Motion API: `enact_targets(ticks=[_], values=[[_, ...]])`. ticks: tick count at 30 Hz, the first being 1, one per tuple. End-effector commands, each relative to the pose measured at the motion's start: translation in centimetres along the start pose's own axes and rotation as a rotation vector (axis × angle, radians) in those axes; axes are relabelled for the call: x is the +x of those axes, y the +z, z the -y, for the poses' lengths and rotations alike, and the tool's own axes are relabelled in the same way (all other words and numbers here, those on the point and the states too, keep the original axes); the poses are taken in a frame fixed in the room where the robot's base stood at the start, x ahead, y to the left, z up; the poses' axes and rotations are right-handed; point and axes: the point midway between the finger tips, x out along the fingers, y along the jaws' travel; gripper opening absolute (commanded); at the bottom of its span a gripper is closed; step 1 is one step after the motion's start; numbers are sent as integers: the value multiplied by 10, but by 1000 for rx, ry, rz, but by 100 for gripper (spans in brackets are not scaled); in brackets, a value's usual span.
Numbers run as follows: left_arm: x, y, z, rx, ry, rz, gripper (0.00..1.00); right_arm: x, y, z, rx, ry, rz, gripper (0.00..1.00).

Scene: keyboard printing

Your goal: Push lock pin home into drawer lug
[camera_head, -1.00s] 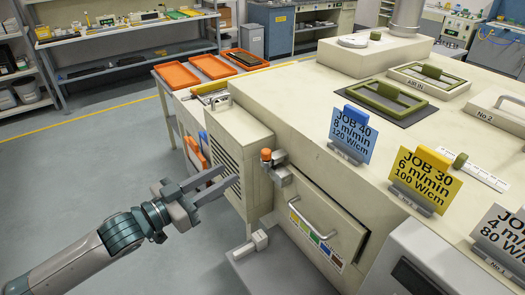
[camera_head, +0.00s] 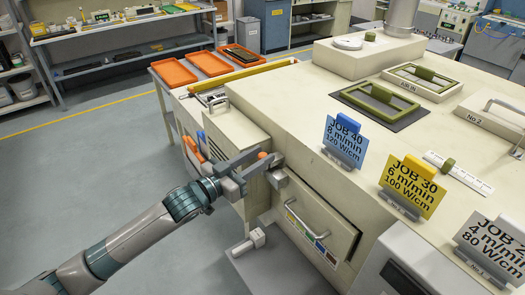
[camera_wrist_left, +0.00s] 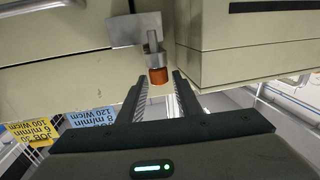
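The lock pin (camera_head: 263,155) has an orange cap and stands at the grey metal drawer lug (camera_head: 278,179), on the machine corner above the drawer (camera_head: 318,232). In the left wrist view the orange cap (camera_wrist_left: 158,76) and its metal shaft show below a metal bracket plate (camera_wrist_left: 133,30). My left gripper (camera_head: 260,163) is at the pin in the head view, partly covering it. In the wrist view its two fingers (camera_wrist_left: 158,92) are apart, with the cap between them near the tips. I cannot tell whether they touch it. My right gripper is not in view.
The drawer's bar handle (camera_head: 304,222) sticks out below the lug. A louvred cabinet (camera_head: 222,138) stands close left of the gripper. Job cards, such as the blue one (camera_head: 342,142), stand on the machine top. The floor at left is clear.

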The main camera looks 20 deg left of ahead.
Motion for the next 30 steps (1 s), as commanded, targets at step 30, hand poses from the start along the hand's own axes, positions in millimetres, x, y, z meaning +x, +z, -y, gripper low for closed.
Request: enact_targets(ticks=[30], values=[[16, 0, -1, 0, 1, -1, 0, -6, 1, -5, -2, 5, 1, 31]])
